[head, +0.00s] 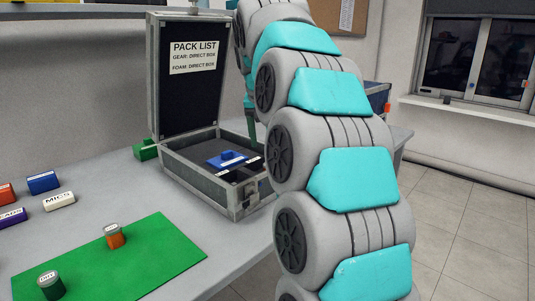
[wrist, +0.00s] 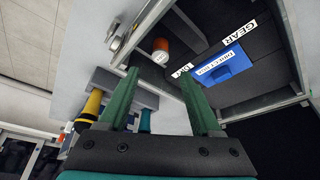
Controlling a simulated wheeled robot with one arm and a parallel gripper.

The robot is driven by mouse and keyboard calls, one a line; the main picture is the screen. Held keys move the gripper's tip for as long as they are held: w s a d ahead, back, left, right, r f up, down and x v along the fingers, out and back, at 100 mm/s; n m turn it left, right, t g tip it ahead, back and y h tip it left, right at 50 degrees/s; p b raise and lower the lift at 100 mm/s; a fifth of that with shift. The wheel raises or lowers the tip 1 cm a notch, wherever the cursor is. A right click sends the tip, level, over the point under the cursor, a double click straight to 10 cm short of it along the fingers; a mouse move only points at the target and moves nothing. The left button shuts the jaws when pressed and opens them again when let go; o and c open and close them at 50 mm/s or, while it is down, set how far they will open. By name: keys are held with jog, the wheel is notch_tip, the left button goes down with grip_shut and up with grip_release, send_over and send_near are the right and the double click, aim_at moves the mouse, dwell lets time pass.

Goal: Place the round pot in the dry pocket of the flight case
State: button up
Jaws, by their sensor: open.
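The flight case (head: 240,196) stands open on the table, its lid upright with a pack list. In the wrist view, an orange round pot with a white lid (wrist: 161,54) sits inside the case (wrist: 292,45) in a corner near the latch, beside a label that seems to read DRY (wrist: 181,71). The case's near corner is partly hidden by my arm in the head view. My gripper (wrist: 160,76) is open, its green fingers just short of the pot and apart from it. Another orange pot (head: 114,238) and a green pot (head: 50,285) stand on the green mat.
A blue box (wrist: 222,66) lies in the case next to a GEAR label (wrist: 240,32). The green mat (head: 160,255) is left of the case. Several small labelled blocks, one blue (head: 43,182), lie at the far left.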

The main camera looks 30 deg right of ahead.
jog(key=shift+v, duration=1.2)
